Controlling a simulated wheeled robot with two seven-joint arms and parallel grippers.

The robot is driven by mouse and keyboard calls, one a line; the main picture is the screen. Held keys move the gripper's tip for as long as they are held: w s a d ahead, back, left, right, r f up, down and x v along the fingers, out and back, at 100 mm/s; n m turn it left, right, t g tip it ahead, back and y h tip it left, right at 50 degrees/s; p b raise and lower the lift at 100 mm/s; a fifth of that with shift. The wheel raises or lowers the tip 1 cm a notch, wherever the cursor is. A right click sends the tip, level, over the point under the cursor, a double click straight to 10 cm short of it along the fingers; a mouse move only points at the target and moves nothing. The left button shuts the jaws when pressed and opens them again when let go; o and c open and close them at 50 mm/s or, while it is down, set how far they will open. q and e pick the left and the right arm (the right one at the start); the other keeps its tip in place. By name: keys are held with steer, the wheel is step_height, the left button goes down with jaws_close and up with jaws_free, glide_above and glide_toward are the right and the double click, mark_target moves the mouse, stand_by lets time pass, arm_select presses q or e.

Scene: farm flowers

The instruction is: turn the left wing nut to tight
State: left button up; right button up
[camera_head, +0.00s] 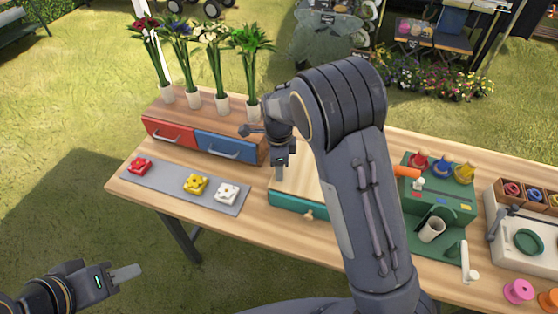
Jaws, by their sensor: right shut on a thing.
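A light wooden plate (296,178) lies at the middle of the table on a green body (287,201) with a round wooden knob at its front. My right gripper (279,174) points down at the plate's left side and is shut. The left wing nut cannot be made out; the fingers cover the spot where they close. My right arm hides the plate's right part. My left gripper (126,272) is off the table at the lower left, away from everything. Its fingers are seen edge-on, so I cannot tell whether they are apart.
A grey mat (175,187) holds red, yellow and white pieces.

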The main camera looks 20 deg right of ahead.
steer(key=shift+w+r+m+p, duration=0.15)
steer(key=shift+m+p, duration=0.3)
steer(key=shift+m, duration=0.5)
steer(key=shift+w+r+m+p, duration=0.1)
steer(key=shift+m+p, duration=0.3)
steer(key=shift+m, duration=0.55)
steer(key=o, duration=0.8)
steer(key=shift+a, duration=0.1)
steer(key=shift+c, duration=0.2)
steer(key=shift+o, duration=1.1)
steer(key=shift+s+f, duration=0.1)
step_height(320, 180, up, 8)
steer(key=shift+f+b, duration=0.15)
steer(key=shift+b, duration=0.15)
